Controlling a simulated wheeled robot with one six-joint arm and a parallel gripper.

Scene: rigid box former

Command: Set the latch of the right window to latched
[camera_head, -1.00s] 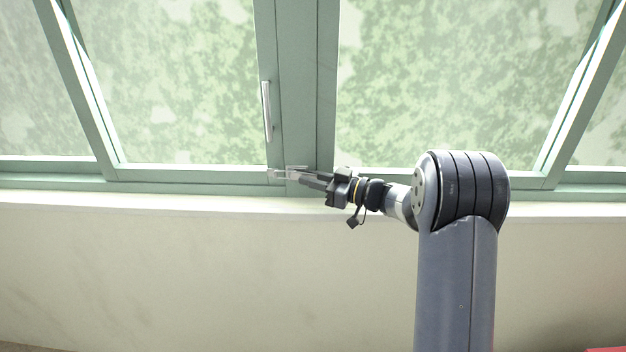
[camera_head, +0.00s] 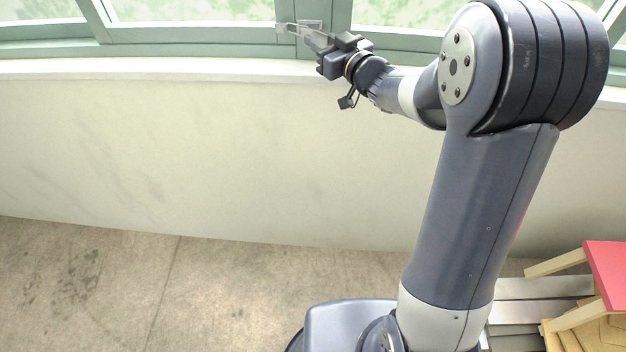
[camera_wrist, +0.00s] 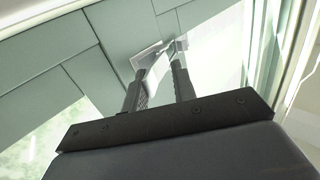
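My gripper (camera_head: 297,27) is at the foot of the green window post (camera_head: 338,14), just above the sill. Green window frame members (camera_wrist: 105,40) lie beyond the fingers. The upper windows are cut off in the head view.
A pale wall (camera_head: 200,140) runs below the sill (camera_head: 150,68). Bare concrete floor (camera_head: 140,285) lies in front of it at left. A wooden item with a red top (camera_head: 606,270) stands at the lower right, beside my arm.

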